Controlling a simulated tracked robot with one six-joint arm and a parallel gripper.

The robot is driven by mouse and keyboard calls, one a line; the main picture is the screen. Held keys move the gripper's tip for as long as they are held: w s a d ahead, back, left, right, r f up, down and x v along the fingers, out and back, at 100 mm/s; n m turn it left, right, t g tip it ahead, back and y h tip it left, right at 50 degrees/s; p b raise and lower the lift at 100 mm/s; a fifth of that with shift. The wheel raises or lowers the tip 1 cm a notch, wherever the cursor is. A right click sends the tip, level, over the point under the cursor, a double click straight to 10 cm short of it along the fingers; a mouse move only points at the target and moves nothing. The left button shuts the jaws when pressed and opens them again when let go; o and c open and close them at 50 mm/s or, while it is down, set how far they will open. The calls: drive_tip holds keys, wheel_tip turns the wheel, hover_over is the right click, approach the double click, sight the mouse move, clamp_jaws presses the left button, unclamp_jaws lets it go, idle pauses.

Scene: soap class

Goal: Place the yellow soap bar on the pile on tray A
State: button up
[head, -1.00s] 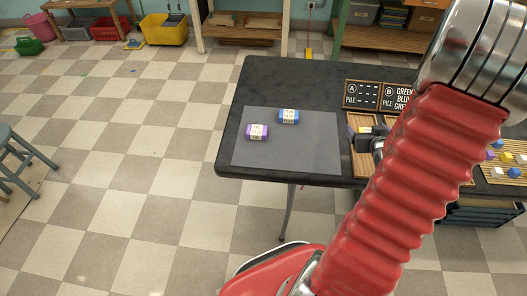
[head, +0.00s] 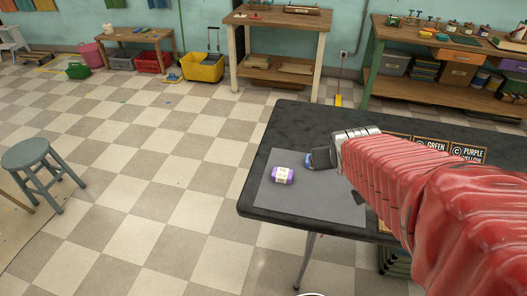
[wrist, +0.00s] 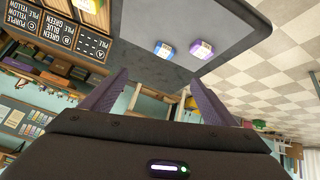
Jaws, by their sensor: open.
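My gripper (wrist: 157,100) is open in the wrist view, with nothing between its fingers. In the head view its dark end (head: 320,158) shows over the grey mat (head: 262,195), in line with the blue soap bar (head: 308,163), which it partly hides. The purple soap bar (head: 283,175) lies on the mat to the left. In the wrist view the blue bar (wrist: 164,50) and purple bar (wrist: 201,49) lie ahead of the fingers.
The black table (head: 290,120) carries the mat and sign cards, including card C (head: 468,153). My red arm covers the table's right part. A stool (head: 32,160) stands far left on clear floor. Shelves and a yellow bucket (head: 203,67) are along the back wall.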

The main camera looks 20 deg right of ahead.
drive_tip(key=s+a+r+n+g+y, duration=0.1)
drive_tip(key=s+a+r+y, duration=0.1)
drive_tip(key=s+a, duration=0.4)
drive_tip(key=s+a+r+n+y, duration=0.1)
drive_tip(key=s+a, duration=0.4)
drive_tip(key=a, duration=0.6)
drive_tip(key=shift+s+a+r+n+g+y, duration=0.3)
drive_tip(key=shift+s+a+r+g+y, duration=0.15)
drive_tip(key=shift+r, duration=0.4)
